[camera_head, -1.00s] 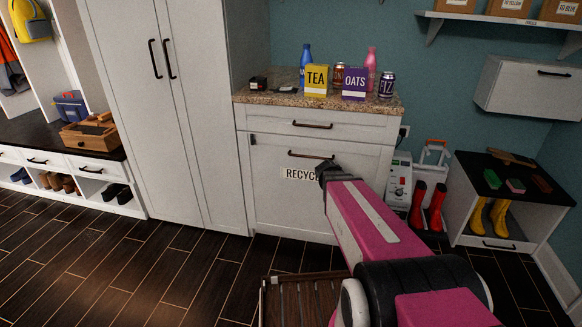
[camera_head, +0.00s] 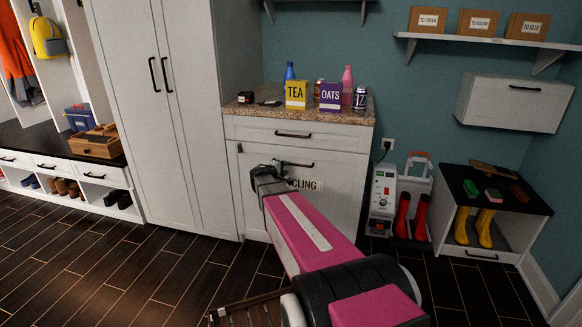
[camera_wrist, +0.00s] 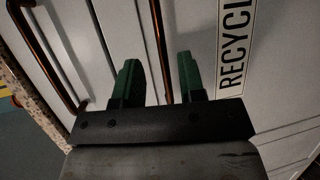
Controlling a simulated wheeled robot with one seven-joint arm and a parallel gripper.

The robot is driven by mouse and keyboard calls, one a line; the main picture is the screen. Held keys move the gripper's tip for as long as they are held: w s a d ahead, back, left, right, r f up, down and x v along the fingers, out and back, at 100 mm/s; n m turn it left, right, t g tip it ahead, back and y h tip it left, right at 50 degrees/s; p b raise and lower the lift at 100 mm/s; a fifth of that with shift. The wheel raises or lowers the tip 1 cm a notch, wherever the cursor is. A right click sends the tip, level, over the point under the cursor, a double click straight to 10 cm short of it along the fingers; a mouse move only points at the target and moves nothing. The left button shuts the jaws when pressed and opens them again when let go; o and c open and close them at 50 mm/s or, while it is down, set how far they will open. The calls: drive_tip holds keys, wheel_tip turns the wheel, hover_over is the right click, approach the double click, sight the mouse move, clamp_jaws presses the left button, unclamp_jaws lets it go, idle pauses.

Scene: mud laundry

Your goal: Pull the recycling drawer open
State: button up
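The recycling drawer (camera_head: 335,190) is the large white front under a narrow drawer in the counter cabinet. It looks shut, and its "RECYCLING" label (camera_head: 305,184) is partly hidden by my arm. Its dark bar handle (camera_head: 303,164) runs above the label. My gripper (camera_head: 284,163) is at the left part of this handle. In the wrist view, my gripper (camera_wrist: 158,62) has its two green fingers spread apart, with the handle (camera_wrist: 157,35) running between them. The label (camera_wrist: 235,50) is right of the fingers. I see no finger clearly touching the bar.
The upper drawer's handle (camera_head: 293,135) lies just above; it also shows in the wrist view (camera_wrist: 45,55). Boxes, bottles and cans stand on the granite counter (camera_head: 240,107). A grey machine (camera_head: 382,200) and red boots (camera_head: 403,215) stand right of the cabinet. Dark floor lies in front.

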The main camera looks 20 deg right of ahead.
sight(294, 165)
drive_tip(key=x, duration=0.7)
drive_tip(key=shift+d, duration=0.15)
clamp_jaws()
